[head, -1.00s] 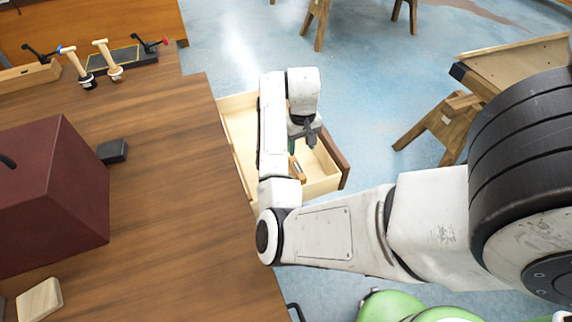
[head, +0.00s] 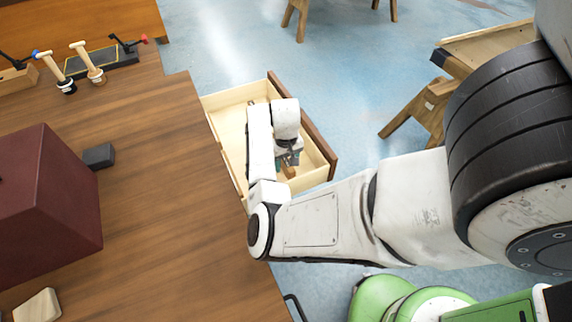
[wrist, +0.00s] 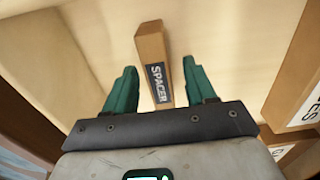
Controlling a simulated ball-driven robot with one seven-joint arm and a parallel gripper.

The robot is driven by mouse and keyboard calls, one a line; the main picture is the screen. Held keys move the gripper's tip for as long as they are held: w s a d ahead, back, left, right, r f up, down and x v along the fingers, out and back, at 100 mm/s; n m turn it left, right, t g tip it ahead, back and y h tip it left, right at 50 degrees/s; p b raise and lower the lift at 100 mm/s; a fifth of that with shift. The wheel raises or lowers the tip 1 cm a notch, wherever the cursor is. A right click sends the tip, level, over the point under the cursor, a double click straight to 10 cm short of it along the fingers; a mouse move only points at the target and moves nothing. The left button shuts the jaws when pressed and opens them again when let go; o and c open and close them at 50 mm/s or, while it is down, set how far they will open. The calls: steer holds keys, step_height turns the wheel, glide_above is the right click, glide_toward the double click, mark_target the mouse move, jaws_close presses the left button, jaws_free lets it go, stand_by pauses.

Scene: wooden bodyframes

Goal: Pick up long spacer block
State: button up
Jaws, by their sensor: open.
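The long spacer block is a narrow wooden bar (wrist: 152,45) with a dark label reading SPACER. It lies in the open drawer and runs between the two green fingers of my gripper (wrist: 157,90) in the wrist view. The fingers are apart, with a gap on each side of the block. In the head view my gripper (head: 288,160) is down inside the drawer, and a piece of the block (head: 288,171) shows beside it.
The open drawer (head: 318,140) has pale walls and a dark front. A labelled wooden piece (wrist: 300,75) is at the right in the wrist view. The workbench (head: 150,190) on the left carries a maroon box (head: 50,200) and a dark small block (head: 98,156).

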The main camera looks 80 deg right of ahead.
steer(key=shift+f, duration=0.2)
jaws_close()
stand_by(0.4)
steer(key=shift+r, duration=0.1)
